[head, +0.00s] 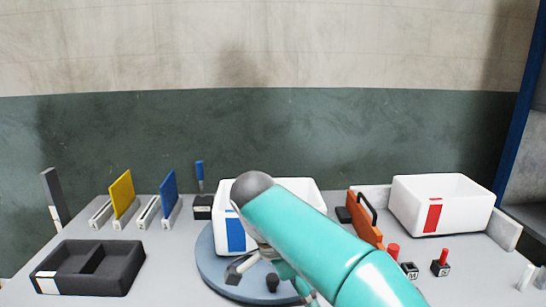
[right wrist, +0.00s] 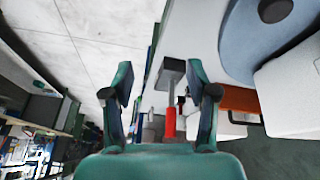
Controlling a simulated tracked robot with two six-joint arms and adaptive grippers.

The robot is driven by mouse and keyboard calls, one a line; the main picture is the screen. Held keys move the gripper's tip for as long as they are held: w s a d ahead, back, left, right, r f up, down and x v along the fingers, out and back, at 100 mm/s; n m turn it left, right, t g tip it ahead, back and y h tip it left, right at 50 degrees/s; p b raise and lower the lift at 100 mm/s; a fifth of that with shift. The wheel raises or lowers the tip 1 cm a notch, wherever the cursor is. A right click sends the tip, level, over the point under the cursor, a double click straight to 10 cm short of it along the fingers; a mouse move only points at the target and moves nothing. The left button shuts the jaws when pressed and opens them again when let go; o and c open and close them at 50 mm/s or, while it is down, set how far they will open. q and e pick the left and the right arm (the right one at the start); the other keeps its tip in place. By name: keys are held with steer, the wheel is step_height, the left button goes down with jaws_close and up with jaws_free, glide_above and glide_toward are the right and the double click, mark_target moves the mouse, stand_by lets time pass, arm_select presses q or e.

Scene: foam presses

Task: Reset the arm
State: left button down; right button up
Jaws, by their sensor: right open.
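My right arm (head: 310,235), teal with a grey elbow, reaches in from the lower right of the head view, in front of the white bin with a blue mark (head: 235,235). The arm hides much of that bin and part of the round blue-grey turntable (head: 207,262). My right gripper (right wrist: 160,75) is open in the right wrist view, its two dark teal fingers apart. Nothing is seen held between them. A red-handled piece (right wrist: 170,122) and a grey block (right wrist: 172,68) show beyond the fingers; their distance is unclear. My left gripper is not in view.
A black divided tray (head: 125,270) is at front left. Yellow (head: 121,194) and blue (head: 168,195) panels stand in slotted holders. An orange piece with a black handle (head: 360,220), red-topped pieces (head: 440,262) and a white bin with a red mark (head: 465,210) are right.

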steer(key=s+d+f+g+p, duration=0.1)
steer(key=d+f+g+p, duration=0.25)
steer(key=d+f, duration=0.55)
steer(key=s+d+f+g+y+p, duration=0.1)
steer(key=s+d+f, duration=0.15)
steer(key=f, duration=0.25)
steer(key=s+d+f+n+g+y+p, duration=0.1)
steer(key=s+f, duration=0.2)
steer(key=f, duration=0.1)
steer(key=s+d+f+g+y+p, duration=0.1)
steer(key=s+f, duration=0.2)
steer(key=f, duration=0.2)
steer(key=s+a+f+n+t+y+p, duration=0.1)
steer(key=s+a+f+n+y, duration=0.3)
steer(key=s, duration=0.4)
steer(key=s+a+f+n+t+y+p, duration=0.1)
steer(key=s+a+f+n+t+y, duration=0.15)
steer(key=s+f, duration=0.5)
steer(key=w+n+t, duration=0.2)
steer(key=n, duration=0.1)
steer(key=w+n+t+h, duration=0.1)
steer(key=w, duration=0.1)
steer(key=shift+a+r+n, duration=0.1)
steer(key=shift+r+n, duration=0.15)
steer(key=shift+n, duration=0.1)
